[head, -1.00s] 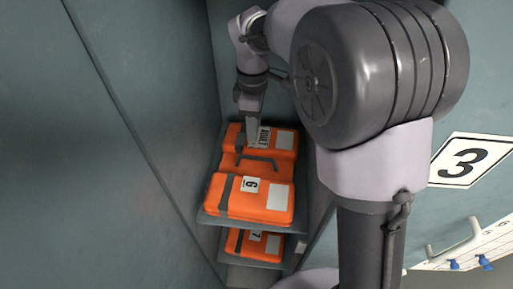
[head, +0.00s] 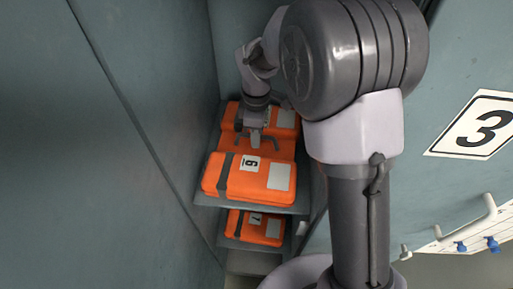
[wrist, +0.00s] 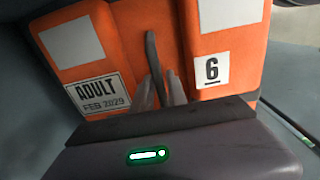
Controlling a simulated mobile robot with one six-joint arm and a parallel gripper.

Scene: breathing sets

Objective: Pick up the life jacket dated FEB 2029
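An orange life jacket (head: 245,178) lies on the upper shelf in the head view, with a number 6 tag. In the wrist view the same life jacket (wrist: 125,22) shows a label (wrist: 100,95) reading ADULT FEB 2029, and the 6 tag on its right half. A dark handle (wrist: 152,50) runs across the middle between the two halves. My gripper (head: 255,140) is over this middle part. In the wrist view my gripper (wrist: 161,88) has its fingers on either side of the handle, with a narrow gap showing. Its lower fingers are hidden behind the gripper body.
Another orange life jacket (head: 255,227), tagged 7, lies on the shelf below. The upper shelf's front edge (head: 285,209) juts out under jacket 6. Grey-green walls stand close on the left and right. A panel with a number 3 sign (head: 480,125) is at right.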

